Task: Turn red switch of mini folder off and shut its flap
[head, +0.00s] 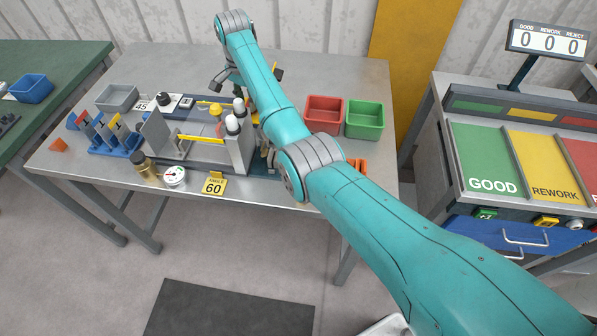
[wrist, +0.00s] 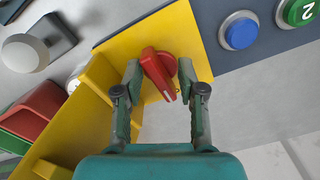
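The red switch (wrist: 160,72) is a rotary knob with a pointer, on a yellow plate (wrist: 118,48) in the wrist view. My gripper (wrist: 160,78) is open, with one finger on each side of the switch and a gap showing beside it. In the head view my gripper hangs over the back of the mini folder (head: 240,155), which has grey side plates and a yellow bar (head: 205,138). My arm hides the switch and the folder's right part in the head view. I cannot tell which part is the flap or how it stands.
Red (head: 323,113) and green (head: 364,118) bins stand right of my arm.

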